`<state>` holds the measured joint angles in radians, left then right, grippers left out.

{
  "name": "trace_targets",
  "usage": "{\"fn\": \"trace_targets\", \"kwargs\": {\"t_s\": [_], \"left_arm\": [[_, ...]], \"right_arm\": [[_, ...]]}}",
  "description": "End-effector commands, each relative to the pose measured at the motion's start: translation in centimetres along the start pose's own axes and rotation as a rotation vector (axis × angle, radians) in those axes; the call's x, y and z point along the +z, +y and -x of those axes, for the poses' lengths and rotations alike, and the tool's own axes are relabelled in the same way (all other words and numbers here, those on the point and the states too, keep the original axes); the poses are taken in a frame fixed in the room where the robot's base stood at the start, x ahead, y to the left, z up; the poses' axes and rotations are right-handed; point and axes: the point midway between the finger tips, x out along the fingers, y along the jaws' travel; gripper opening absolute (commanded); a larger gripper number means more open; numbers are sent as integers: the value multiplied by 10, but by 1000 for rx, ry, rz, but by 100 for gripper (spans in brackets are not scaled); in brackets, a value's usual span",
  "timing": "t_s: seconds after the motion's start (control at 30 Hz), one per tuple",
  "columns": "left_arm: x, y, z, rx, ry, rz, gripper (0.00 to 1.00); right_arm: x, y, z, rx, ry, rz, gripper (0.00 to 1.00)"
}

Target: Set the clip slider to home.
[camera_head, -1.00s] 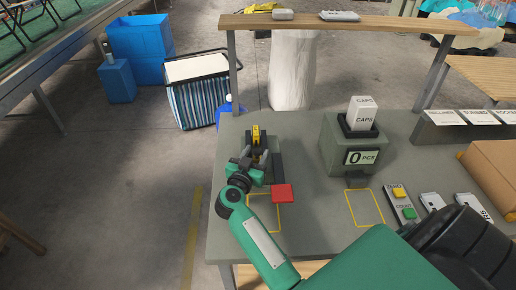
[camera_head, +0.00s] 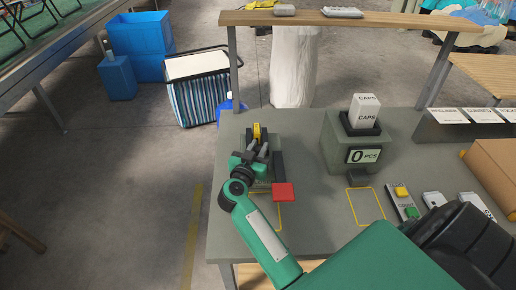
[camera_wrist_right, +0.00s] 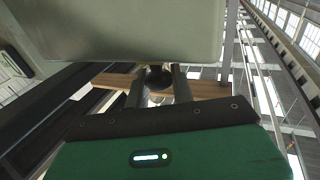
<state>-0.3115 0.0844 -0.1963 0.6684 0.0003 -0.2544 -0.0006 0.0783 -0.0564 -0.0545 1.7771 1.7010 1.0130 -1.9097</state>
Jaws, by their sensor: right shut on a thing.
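The clip device stands at the left back of the grey bench, with a yellow piece (camera_head: 257,132) upright at its far end and a red block (camera_head: 283,192) at its near right. My right gripper (camera_head: 259,150) is over the device, just in front of the yellow piece, and hides much of it. In the right wrist view its two fingers (camera_wrist_right: 158,88) are shut on a dark round knob (camera_wrist_right: 158,76), which seems to be the clip slider's knob. The slider's track is hidden by the gripper. My left gripper is not in view.
A counter box (camera_head: 345,140) reading 0 PCS holds a white CAPS carton (camera_head: 365,110) right of the device. A yellow outlined square (camera_head: 366,206) is empty in front of it. A wooden shelf (camera_head: 380,22) spans the back.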

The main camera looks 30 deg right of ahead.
Motion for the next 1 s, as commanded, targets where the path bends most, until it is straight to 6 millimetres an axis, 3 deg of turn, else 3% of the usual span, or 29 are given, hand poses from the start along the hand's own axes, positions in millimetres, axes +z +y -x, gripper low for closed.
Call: {"fn": "trace_targets", "kwargs": {"t_s": [0.2,0.63,0.67,0.73,1.0], "left_arm": [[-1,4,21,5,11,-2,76],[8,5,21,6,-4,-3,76],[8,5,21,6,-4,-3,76],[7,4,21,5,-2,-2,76],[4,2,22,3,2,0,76]], "right_arm": [[-4,-8,-17,0,-2,3,0],[1,-10,-23,-2,-2,1,0],[1,-10,-23,-2,-2,1,28],[1,-10,-23,-2,-2,1,42],[0,-10,-23,-2,-2,1,45]]}}
